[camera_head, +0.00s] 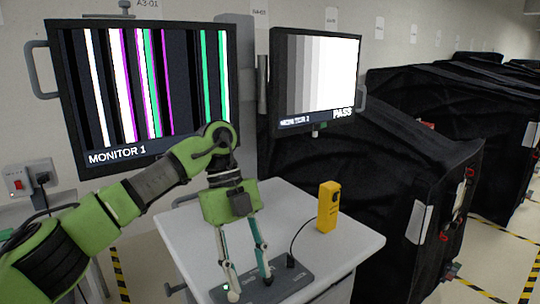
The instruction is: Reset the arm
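My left arm comes in from the left, and its green gripper (250,288) points down over the white table. Its two thin fingers are spread apart with nothing visible between them. The fingertips are at or just above a flat dark grey plate (294,284) on the table; I cannot tell whether they touch it. My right gripper is not in view.
A yellow device (328,207) stands upright on the white table (350,241), with a dark cable. Behind are Monitor 1 (144,96), showing coloured stripes, and a second monitor (317,78), showing grey bars and "PASS". Black covered carts (385,160) fill the right.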

